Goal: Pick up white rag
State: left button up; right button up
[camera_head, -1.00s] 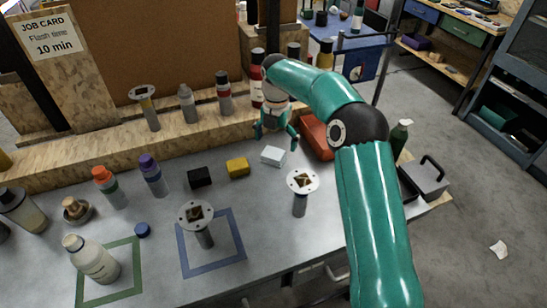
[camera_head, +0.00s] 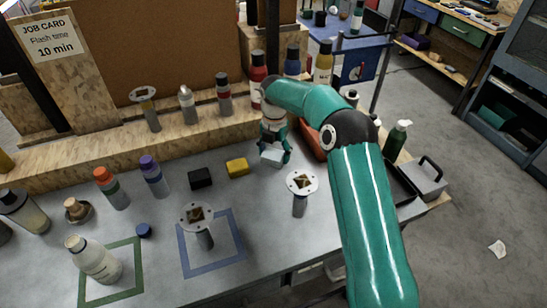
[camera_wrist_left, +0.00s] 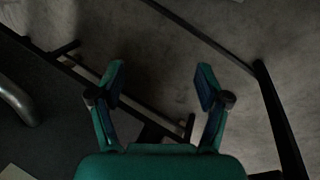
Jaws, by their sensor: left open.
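The white rag (camera_head: 272,157) is a small folded block on the grey worktop, right of the yellow one, in the head view. My right gripper (camera_head: 274,155) is down at it, with a finger on either side, partly covering it. Whether the fingers press on the rag is too small to tell. My left gripper (camera_wrist_left: 160,85) shows only in the left wrist view. It is open and empty, with dark floor and frame bars beyond it.
A yellow folded block (camera_head: 237,167) and a black one (camera_head: 200,178) lie left of the rag. A flanged post (camera_head: 300,205) stands in front of it. An orange bin (camera_head: 311,138) is behind at the right. Several bottles stand along the wooden ledge (camera_head: 120,146).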

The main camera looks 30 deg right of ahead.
jog(key=c, duration=0.4)
jog(key=shift+r, duration=0.1)
jog(key=shift+r, duration=0.4)
notch_tip(320, 180, up, 11)
notch_tip(320, 180, up, 8)
jog(key=p, duration=0.5)
send_over(274, 151)
jog(key=shift+s, duration=0.1)
